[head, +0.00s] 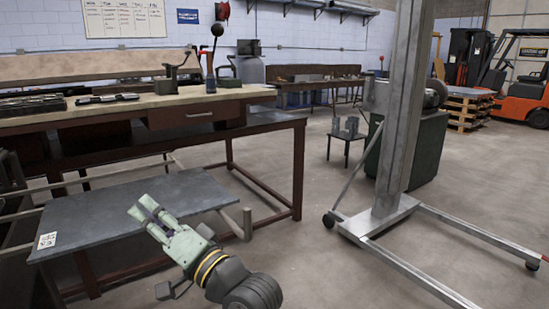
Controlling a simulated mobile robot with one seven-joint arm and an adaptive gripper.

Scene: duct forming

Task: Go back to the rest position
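My gripper (143,207), with pale green fingers, points up and to the left from the bottom of the head view. It is over the grey top of the low cart (95,205), and I cannot tell its height above it. A narrow dark bluish strip shows between the fingers; whether they are open or shut is unclear. No held object can be made out. My dark wrist with yellow rings runs down to the bottom edge.
A workbench (215,108) with hand-lever tools stands behind the cart. A metal lifting mast (402,110) on wheeled legs stands right. A small stool (347,140) and an orange forklift (520,90) are farther back. Bare floor (300,255) lies between cart and mast.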

